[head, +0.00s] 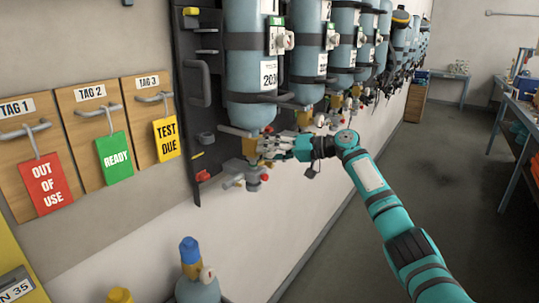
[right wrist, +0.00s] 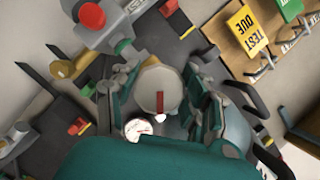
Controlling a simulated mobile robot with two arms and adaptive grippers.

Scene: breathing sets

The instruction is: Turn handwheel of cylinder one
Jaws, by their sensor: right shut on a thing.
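The nearest blue cylinder (head: 250,65) hangs valve-down on the dark wall backplate (head: 188,75), held by dark straps. Its brass valve (head: 250,146) is at the lower end. My right gripper (head: 268,147) reaches in from the right at this valve. In the right wrist view, my right gripper (right wrist: 163,92) has its fingers on both sides of a round pale handwheel (right wrist: 150,80) with a red mark on its face. It is shut on this handwheel. In the head view the fingers hide the handwheel. My left gripper is not in view.
Several more cylinders (head: 343,38) hang in a row beyond. A gauge (right wrist: 136,129) sits close to the fingers. Red, green and yellow tags (head: 115,157) hang on hooks at the left. A blue-topped cylinder (head: 197,285) stands below. The floor (head: 425,165) at right is clear.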

